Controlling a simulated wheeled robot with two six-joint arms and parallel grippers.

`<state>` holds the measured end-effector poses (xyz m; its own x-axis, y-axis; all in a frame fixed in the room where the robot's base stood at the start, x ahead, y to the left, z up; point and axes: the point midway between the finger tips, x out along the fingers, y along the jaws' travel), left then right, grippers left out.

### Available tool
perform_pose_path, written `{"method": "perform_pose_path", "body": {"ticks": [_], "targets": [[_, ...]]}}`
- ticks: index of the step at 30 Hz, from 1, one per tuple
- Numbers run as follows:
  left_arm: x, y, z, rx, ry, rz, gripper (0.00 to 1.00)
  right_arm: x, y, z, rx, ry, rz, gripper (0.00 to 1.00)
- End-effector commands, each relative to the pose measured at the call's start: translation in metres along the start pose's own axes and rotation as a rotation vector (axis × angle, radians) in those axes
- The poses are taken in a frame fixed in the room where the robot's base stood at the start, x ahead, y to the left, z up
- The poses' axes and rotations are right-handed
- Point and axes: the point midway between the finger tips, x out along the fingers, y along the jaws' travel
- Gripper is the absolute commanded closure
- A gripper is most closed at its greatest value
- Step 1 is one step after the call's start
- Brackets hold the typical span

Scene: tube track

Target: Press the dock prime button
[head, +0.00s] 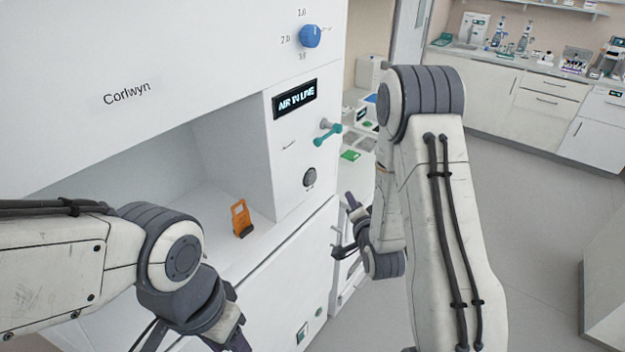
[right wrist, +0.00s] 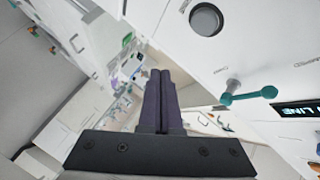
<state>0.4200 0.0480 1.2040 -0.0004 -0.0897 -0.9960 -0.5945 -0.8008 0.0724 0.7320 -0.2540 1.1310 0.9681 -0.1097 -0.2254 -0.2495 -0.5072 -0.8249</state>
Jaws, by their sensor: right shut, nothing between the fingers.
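A round grey button (head: 309,177) with a dark rim sits low on the white front panel of the Corlwyn machine, below the display and the teal lever. Its label is too small to read, so I cannot confirm it is the dock prime button. It also shows at the top of the right wrist view (right wrist: 205,19). My right gripper (head: 351,198) is shut and empty, to the right of the button and apart from it. In the right wrist view its dark fingers (right wrist: 158,75) lie together. My left gripper (head: 238,345) is cut off by the bottom edge.
The display (head: 295,98) reads "AIR IN LINE". A teal lever (head: 330,133) sticks out between display and button. A blue knob (head: 311,36) is above. An orange clip-like part (head: 240,218) stands in the open bay.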

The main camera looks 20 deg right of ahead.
Motion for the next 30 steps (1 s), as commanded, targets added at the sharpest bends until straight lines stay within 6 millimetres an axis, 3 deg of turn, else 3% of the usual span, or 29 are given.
{"method": "perform_pose_path", "body": {"ticks": [9, 21, 30], "targets": [[-0.003, 0.0, 0.0, 0.0, 0.0, 0.0, 0.5, 0.005, -0.005, 0.004, 0.001, -0.004, -0.001, 1.0], [-0.02, 0.001, -0.001, 0.003, 0.0, 0.0, 0.5, 0.042, -0.033, 0.031, 0.002, -0.004, -0.002, 1.0], [-0.014, 0.001, -0.001, 0.003, 0.0, 0.0, 0.5, 0.06, -0.043, 0.044, 0.003, -0.002, 0.0, 1.0]]}}
